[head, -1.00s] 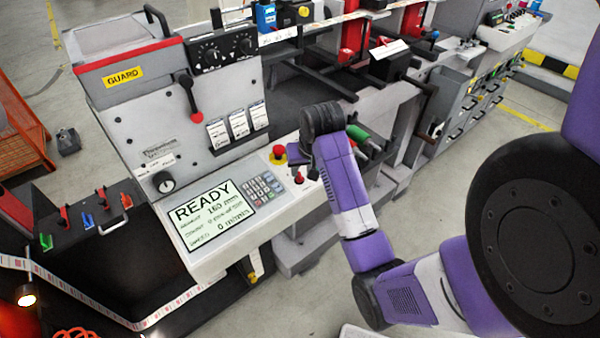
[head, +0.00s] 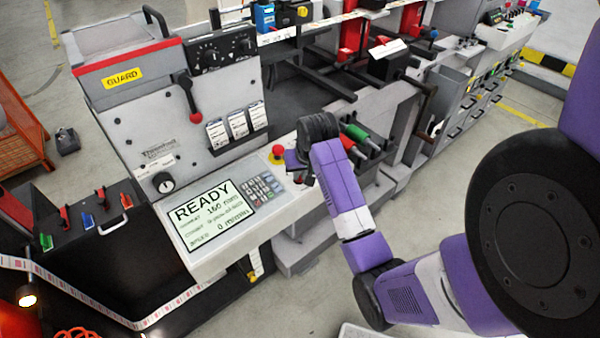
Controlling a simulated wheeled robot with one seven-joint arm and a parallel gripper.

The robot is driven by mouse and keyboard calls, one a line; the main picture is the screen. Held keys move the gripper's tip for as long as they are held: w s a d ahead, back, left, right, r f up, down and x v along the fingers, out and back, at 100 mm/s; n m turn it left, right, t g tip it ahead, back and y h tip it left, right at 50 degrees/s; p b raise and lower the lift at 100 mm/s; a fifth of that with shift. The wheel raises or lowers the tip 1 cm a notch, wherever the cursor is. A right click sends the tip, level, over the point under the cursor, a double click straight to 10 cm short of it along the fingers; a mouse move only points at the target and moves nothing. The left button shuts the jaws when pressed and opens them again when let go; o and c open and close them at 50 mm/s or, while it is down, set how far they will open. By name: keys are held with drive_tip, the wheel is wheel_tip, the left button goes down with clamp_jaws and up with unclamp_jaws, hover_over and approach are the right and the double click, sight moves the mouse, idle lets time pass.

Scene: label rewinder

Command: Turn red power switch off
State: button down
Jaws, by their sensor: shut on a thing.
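My gripper (head: 301,171) is at the right end of the sloping control panel (head: 200,261), just right of the keypad. It is seen from behind, with its fingers low against the panel and largely hidden by my wrist. It is shut on the small red power switch, which my gripper covers almost wholly in this view. The display (head: 206,213) reads READY, 160 mm and 0 m/min.
The keypad (head: 259,188) lies close left of my gripper. Green and red handles (head: 354,133) stand close to the right of my wrist. A red-knobbed lever (head: 195,116) and a black rotary knob (head: 163,182) are on the upright panel. The floor at right is open.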

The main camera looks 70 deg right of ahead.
drive_tip(key=shift+n, duration=0.3)
drive_tip(key=n+t+y, duration=0.1)
drive_tip(key=n, duration=0.3)
drive_tip(key=shift+n, duration=0.3)
drive_tip(key=n+y, duration=0.1)
drive_tip(key=n, duration=0.3)
drive_tip(key=shift+d+n, duration=0.1)
drive_tip(key=shift+n, duration=0.3)
drive_tip(key=c, duration=1.5)
unclamp_jaws()
drive_tip(key=shift+b+v, duration=0.55)
drive_tip(key=shift+v, duration=3.35)
